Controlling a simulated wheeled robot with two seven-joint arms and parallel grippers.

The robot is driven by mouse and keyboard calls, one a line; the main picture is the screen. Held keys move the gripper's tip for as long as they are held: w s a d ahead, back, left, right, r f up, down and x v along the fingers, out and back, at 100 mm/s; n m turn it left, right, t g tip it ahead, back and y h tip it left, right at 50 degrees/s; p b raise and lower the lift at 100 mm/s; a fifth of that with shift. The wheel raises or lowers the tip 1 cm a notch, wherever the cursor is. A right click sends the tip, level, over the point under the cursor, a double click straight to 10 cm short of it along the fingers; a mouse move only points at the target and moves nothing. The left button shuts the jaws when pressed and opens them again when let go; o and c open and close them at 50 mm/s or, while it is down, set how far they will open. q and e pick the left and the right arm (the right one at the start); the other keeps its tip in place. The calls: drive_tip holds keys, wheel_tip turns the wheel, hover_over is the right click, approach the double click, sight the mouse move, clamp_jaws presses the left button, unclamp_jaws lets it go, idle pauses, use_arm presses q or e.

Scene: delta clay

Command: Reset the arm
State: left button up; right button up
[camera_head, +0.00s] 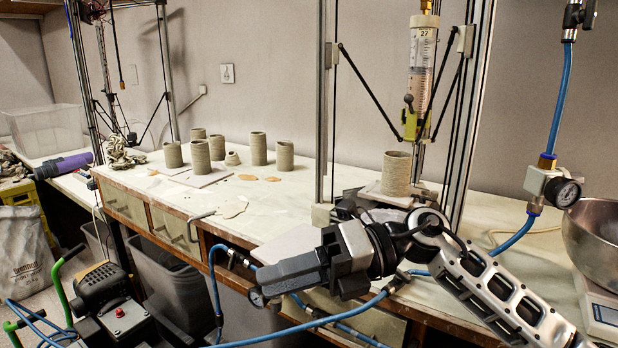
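My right arm (490,285) comes in from the lower right and reaches left across the front edge of the workbench. Its dark gripper (268,279) points left, in front of the bench drawers. The fingers look close together as one block, with nothing seen between them. A blue hose passes close below the gripper. My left gripper is not in view.
The workbench (300,197) carries several clay cylinders (258,149). One more clay cylinder (396,172) stands under the syringe (421,65) of a delta printer frame. A gauge (563,191), blue hoses and a metal bowl (596,240) are at the right.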

drive_tip(key=w+d+f+m+t+h+p, duration=0.15)
drive_tip(key=d+f+m+t, duration=0.35)
drive_tip(key=m+t, duration=0.85)
drive_tip(key=d+f+m+t+h, duration=0.35)
drive_tip(key=f+m+t, duration=0.35)
drive_tip(key=m, duration=1.2)
drive_tip(key=s+d+f+m+g+h, duration=0.3)
drive_tip(key=s+d+f+m, duration=0.1)
drive_tip(key=s+f, duration=0.3)
drive_tip(key=s+d+f+m+g+h, duration=0.3)
drive_tip(key=s+f+m, duration=0.3)
drive_tip(key=f, duration=0.4)
drive_tip(key=shift+s+d+f+h+p, duration=0.25)
drive_tip(key=shift+s+d+h+p, duration=0.1)
drive_tip(key=shift+s+d+h, duration=0.35)
drive_tip(key=shift+a, duration=0.1)
